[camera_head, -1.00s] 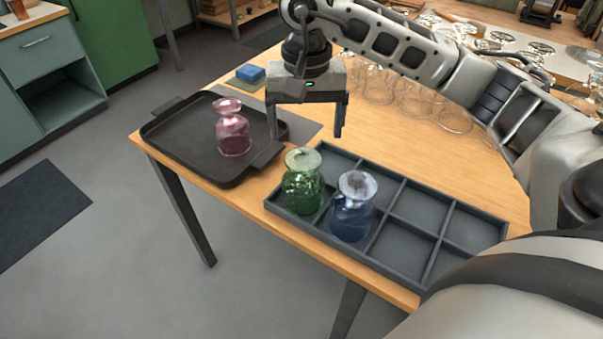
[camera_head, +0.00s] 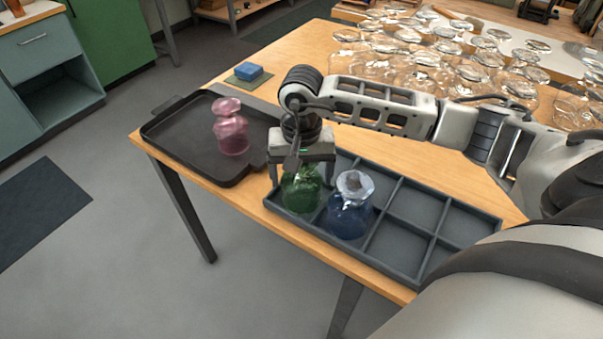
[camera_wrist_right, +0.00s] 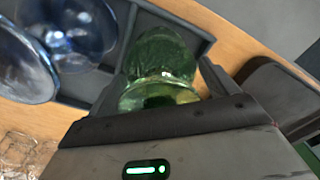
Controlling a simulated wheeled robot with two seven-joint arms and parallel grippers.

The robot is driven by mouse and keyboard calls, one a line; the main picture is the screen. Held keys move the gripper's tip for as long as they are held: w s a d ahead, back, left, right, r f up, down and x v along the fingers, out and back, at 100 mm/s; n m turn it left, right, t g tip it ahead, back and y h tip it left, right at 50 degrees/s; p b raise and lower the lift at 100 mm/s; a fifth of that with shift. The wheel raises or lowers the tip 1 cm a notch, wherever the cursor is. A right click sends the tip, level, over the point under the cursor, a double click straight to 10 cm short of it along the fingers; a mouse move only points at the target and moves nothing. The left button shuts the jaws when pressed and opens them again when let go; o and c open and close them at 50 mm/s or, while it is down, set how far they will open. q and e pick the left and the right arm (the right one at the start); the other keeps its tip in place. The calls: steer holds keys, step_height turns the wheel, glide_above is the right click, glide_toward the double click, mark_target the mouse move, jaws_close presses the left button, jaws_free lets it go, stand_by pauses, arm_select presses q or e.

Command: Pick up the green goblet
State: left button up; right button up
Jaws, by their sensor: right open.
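The green goblet (camera_head: 302,192) stands in the front left compartment of the divided grey tray (camera_head: 408,264). My right gripper (camera_head: 298,180) is over it, pointing down, and hides its upper part in the head view. In the right wrist view the goblet (camera_wrist_right: 158,68) lies between the two open fingers of the gripper (camera_wrist_right: 158,82), its rim close to the palm. I cannot tell whether either finger touches the glass. My left gripper is not in view.
A blue goblet (camera_head: 350,210) stands right beside the green one in the tray. A pink goblet (camera_head: 230,128) stands on a black serving tray (camera_head: 185,150) at the left. Several clear glasses crowd the table's back. The tray's right compartments are empty.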

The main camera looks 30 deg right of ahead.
steer(key=c, duration=0.9)
steer(key=shift+o, duration=0.2)
steer(key=shift+r, duration=0.2)
